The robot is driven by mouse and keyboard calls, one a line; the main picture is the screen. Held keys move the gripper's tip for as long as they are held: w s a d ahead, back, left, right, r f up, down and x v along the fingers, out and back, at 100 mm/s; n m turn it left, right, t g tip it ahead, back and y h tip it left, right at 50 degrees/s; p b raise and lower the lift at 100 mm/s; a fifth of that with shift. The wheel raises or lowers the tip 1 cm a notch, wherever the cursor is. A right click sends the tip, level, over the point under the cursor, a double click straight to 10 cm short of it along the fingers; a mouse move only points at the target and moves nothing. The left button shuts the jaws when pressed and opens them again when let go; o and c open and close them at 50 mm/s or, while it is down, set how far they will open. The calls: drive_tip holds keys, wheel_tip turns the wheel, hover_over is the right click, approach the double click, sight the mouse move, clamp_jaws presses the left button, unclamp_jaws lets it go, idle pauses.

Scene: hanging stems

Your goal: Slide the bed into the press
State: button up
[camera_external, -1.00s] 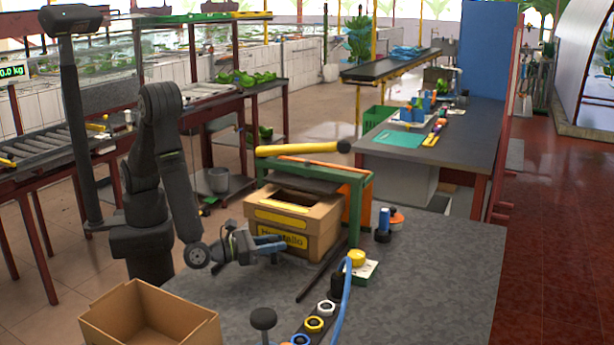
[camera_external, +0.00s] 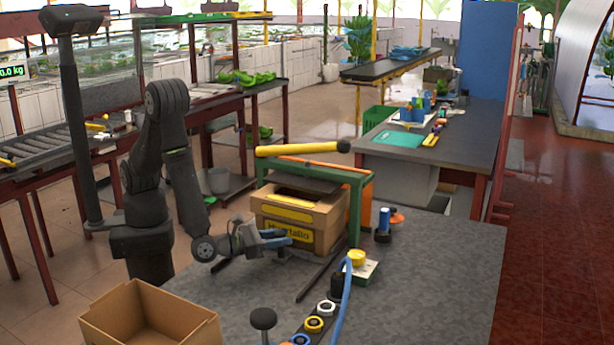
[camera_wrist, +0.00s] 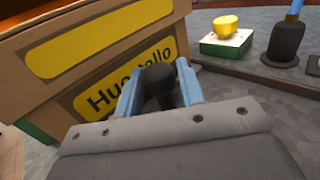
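The press (camera_external: 356,205) has a green frame, an orange panel and a long yellow lever (camera_external: 300,148). A cardboard box with yellow labels (camera_external: 330,215) stands under its top plate, partly inside the frame; it fills the left of the wrist view (camera_wrist: 40,75). The bed under the box is mostly hidden. My gripper (camera_external: 288,238) is low in front of the box. In the wrist view its blue fingers (camera_wrist: 158,92) lie on both sides of a black knob (camera_wrist: 158,78), seemingly the bed's handle, and appear shut on it.
Dark rails (camera_external: 322,272) lie on the grey table in front of the press. A yellow button on a pale base (camera_external: 358,262), a blue hose (camera_external: 343,312) and coloured rings (camera_external: 315,324) are to the right. An open carton (camera_external: 150,318) is at the front left.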

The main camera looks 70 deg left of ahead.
drive_tip(key=s, duration=1.7)
drive_tip(key=w, duration=1.7)
drive_tip(key=shift+w, duration=0.2)
